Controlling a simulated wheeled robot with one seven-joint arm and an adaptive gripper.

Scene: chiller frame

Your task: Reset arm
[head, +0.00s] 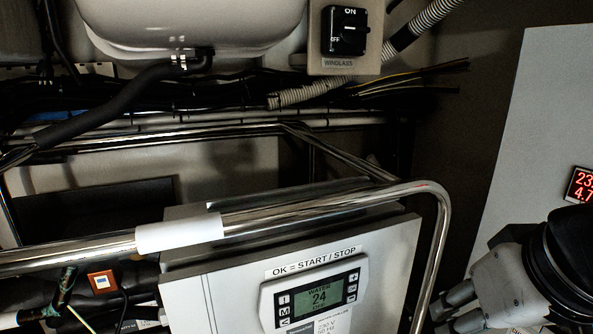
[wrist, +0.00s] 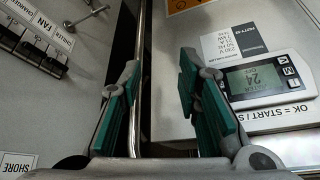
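My gripper (wrist: 160,85) shows in the wrist view with its two teal-padded fingers spread apart and nothing between the pads. A chrome rail runs behind the gap between the fingers. The white chiller box (head: 235,272) with a control panel (head: 315,294) lies beyond the rail. The panel's display reads "WATER 24", under a label "OK = START / STOP". In the wrist view the same panel (wrist: 255,80) appears upside down, right of the right finger.
A chrome rail (head: 320,203) with a white sleeve (head: 180,235) crosses in front of the chiller box. A windlass switch (head: 345,32), hoses and cables are above. A grey panel with a red readout (head: 582,186) stands at right. A switch panel (wrist: 40,50) lies left in the wrist view.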

